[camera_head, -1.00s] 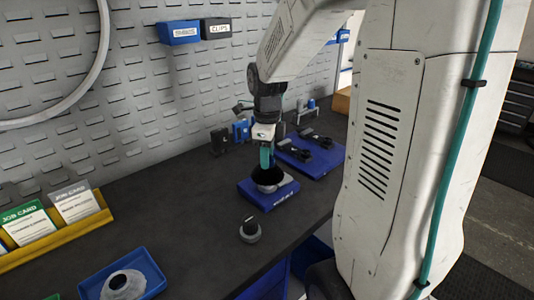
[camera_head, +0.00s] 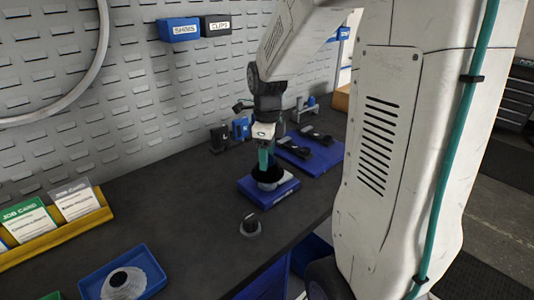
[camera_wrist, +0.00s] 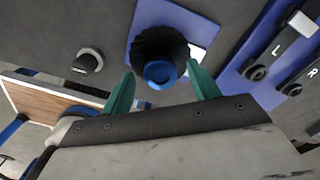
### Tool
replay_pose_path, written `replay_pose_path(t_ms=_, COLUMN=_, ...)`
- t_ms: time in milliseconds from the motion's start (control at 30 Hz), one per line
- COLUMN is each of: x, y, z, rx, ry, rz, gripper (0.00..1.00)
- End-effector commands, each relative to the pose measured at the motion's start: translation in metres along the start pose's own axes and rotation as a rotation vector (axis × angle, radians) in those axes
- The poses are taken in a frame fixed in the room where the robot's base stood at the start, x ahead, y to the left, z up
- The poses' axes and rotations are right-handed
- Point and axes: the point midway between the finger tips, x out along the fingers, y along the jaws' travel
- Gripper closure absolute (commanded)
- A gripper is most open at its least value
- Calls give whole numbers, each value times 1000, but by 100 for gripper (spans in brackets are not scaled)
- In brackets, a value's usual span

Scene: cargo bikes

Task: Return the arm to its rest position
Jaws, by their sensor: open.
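My arm reaches over the dark workbench (camera_head: 180,225) from the right. My gripper (camera_head: 265,160) points down at the blue tray (camera_head: 270,200), which holds a black round part (camera_head: 267,174). In the wrist view my gripper (camera_wrist: 162,90) has two green fingers spread apart, with nothing clamped between them. The black part (camera_wrist: 160,45), with a blue round top, lies just beyond the fingertips on the blue tray (camera_wrist: 175,12). I cannot tell from the head view how far the fingers are above it.
A small dark knob (camera_head: 250,226) stands on the bench near the tray. A blue mat (camera_head: 318,152) with black pedals lies behind. A blue dish (camera_head: 95,283) holds a ring-shaped part. A yellow job-card holder (camera_head: 60,236) stands left. A pegboard wall (camera_head: 130,90) bounds the back.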

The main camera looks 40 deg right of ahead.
Motion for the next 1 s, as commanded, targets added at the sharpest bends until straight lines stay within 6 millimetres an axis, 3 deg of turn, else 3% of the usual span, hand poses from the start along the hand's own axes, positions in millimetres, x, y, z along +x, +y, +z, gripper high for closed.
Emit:
replay_pose_path(t_ms=500, x=-71, y=0, z=1, rx=0, ry=-2, rz=-2, gripper=39)
replay_pose_path(t_ms=833, x=-77, y=0, z=0, rx=-15, ry=0, rz=0, gripper=39)
replay_pose_path(t_ms=1000, x=-75, y=3, z=-2, rx=-239, ry=6, rz=12, gripper=39)
